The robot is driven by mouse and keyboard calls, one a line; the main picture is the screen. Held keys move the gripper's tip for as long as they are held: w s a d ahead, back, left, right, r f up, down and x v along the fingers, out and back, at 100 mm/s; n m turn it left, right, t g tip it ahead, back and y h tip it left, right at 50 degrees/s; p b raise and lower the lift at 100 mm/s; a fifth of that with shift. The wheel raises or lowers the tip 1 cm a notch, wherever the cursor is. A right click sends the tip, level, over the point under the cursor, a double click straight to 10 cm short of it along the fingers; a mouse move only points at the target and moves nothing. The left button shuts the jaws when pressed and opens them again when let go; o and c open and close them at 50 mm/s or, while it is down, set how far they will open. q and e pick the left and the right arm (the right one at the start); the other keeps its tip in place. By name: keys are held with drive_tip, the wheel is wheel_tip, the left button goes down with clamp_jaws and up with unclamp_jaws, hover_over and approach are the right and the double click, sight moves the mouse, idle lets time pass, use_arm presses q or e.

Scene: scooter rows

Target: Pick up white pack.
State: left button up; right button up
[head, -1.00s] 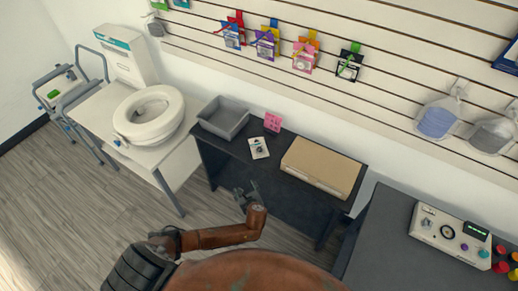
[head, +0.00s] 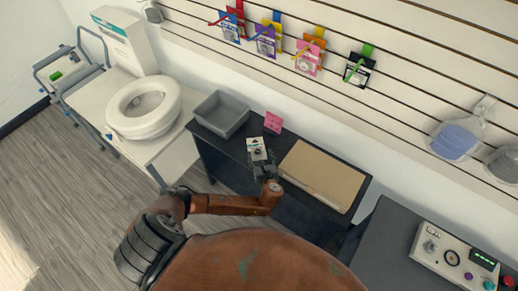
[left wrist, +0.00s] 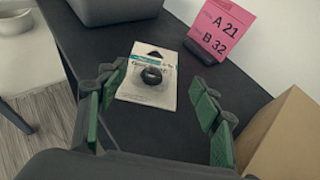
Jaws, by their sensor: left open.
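The white pack (head: 256,147) lies flat on the dark table (head: 222,146), between the grey bin and the cardboard box. In the left wrist view the white pack (left wrist: 149,77) is a flat card with a hang hole and a dark round item on its front. My left gripper (head: 262,165) is at the near end of the pack and partly covers it. In the left wrist view my left gripper (left wrist: 160,115) is open and empty, its green-padded fingers spread to either side, with the pack ahead between them. My right gripper is not in view.
A grey bin (head: 221,114) stands left of the pack. A pink sign (head: 273,122) stands behind it, reading A 21 and B 32 in the left wrist view. A cardboard box (head: 322,176) lies close on the right. Hanging packs line the wall.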

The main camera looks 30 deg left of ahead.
sight(257, 150)
use_arm(q)
drive_tip(key=shift+x, duration=1.1)
drive_tip(key=a, duration=0.1)
drive_tip(key=w+a+f, duration=0.1)
drive_tip(key=shift+w+a+f+b, duration=0.2)
drive_tip(key=shift+w+a+b, duration=0.15)
drive_tip(key=shift+b, duration=0.05)
drive_tip(key=shift+w+a+f, duration=0.1)
drive_tip(key=shift+w+a, duration=0.05)
drive_tip(key=shift+w, duration=0.05)
drive_tip(key=c, duration=1.3)
drive_tip(key=shift+o, duration=0.2)
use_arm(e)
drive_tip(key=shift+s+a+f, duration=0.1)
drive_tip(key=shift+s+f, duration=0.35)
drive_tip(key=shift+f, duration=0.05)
